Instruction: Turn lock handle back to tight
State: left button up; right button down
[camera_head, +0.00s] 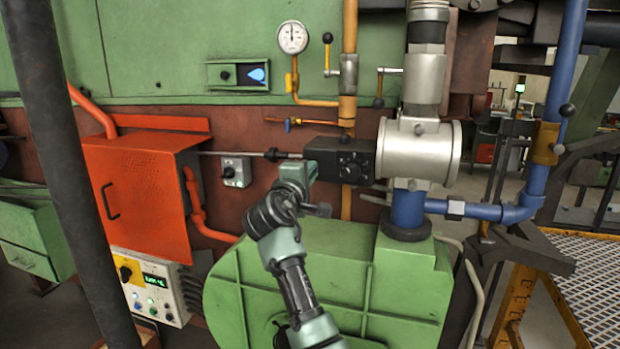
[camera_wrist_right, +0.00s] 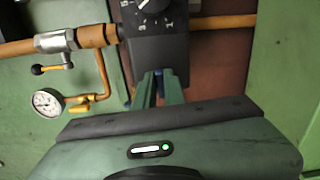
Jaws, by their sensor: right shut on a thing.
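A black control box (camera_head: 342,158) with a dial on its face is mounted to the left of a silver valve body (camera_head: 418,150). My right gripper (camera_head: 313,172) reaches up from below to the box's lower left side. In the right wrist view, the fingers of my right gripper (camera_wrist_right: 159,88) are close together at the edge of the black box (camera_wrist_right: 158,48). They are shut on a small dark part between them, which I take for the lock handle; it is mostly hidden, so its angle cannot be told. My left gripper is not in view.
A thin rod with a black collar (camera_head: 273,155) runs left from the box towards an orange cabinet (camera_head: 145,190). A green housing (camera_head: 335,270) stands below my right arm. A gauge (camera_head: 292,37) and yellow pipes are above. A dark post (camera_head: 62,150) crosses the left side.

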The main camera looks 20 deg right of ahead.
jog(key=shift+r+m, duration=0.35)
jog(key=shift+m, duration=0.15)
jog(key=c, duration=1.5)
grip_release()
jog(key=shift+w, duration=0.1)
jog(key=shift+w+f, duration=0.1)
jog(key=shift+f, duration=0.25)
